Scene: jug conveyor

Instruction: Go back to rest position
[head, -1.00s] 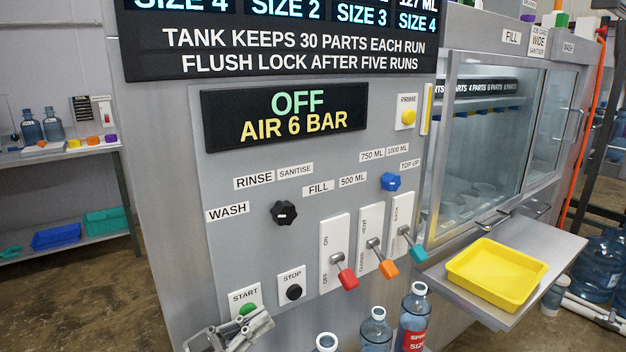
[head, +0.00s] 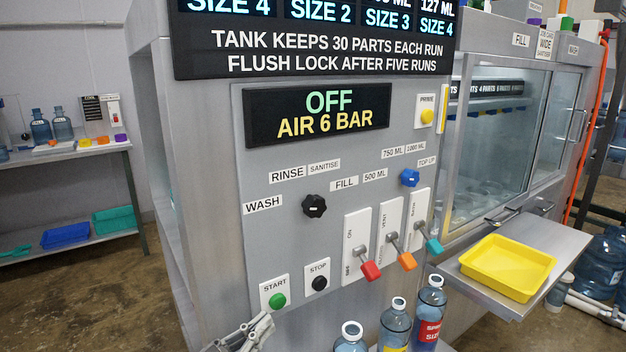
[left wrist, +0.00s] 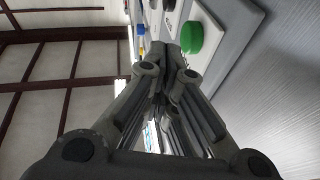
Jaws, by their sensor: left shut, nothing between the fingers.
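My left gripper (head: 262,324) is at the bottom edge of the head view, just below and left of the green START button (head: 277,300). Its fingers are together with nothing between them. In the left wrist view, the closed fingertips (left wrist: 170,48) are close to the left of the green button (left wrist: 202,38); I cannot tell the exact gap. The black STOP button (head: 319,283) is to the right of START. The display (head: 320,115) reads OFF and AIR 6 BAR. My right gripper is not in view.
Several bottles (head: 394,322) stand in front of the panel at the bottom. Red, orange and teal levers (head: 370,270) stick out above them. A yellow tray (head: 507,268) sits on a metal shelf (head: 470,262) at right. Open floor (head: 100,310) lies to the left.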

